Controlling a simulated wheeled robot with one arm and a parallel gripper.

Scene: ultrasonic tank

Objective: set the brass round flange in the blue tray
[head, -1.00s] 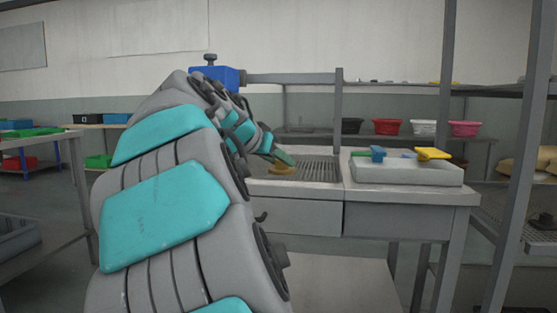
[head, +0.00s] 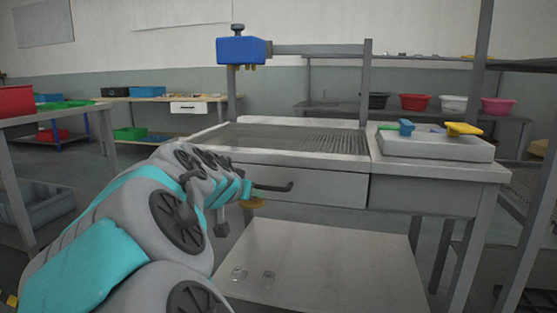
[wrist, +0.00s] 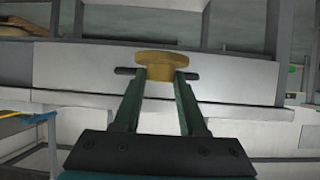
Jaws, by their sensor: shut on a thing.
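The brass round flange (wrist: 165,62) is held between the two green fingertips of my gripper (wrist: 160,80) in the wrist view. In the head view, a small part of the brass flange (head: 257,204) shows below the end of my arm, in front of the bench drawer. The fingers there are mostly hidden by my arm. A blue container (head: 148,91) stands on the wooden table at the back left, and another blue one (head: 46,97) is farther left. I cannot tell which is the blue tray.
The drawer (head: 320,186) with a dark handle (head: 275,188) is close behind the flange. Above it is the ribbed tank top (head: 300,138). A lower shelf (head: 330,260) holds small clear items. A red bin (head: 15,101) sits on the left table. Open floor lies at left.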

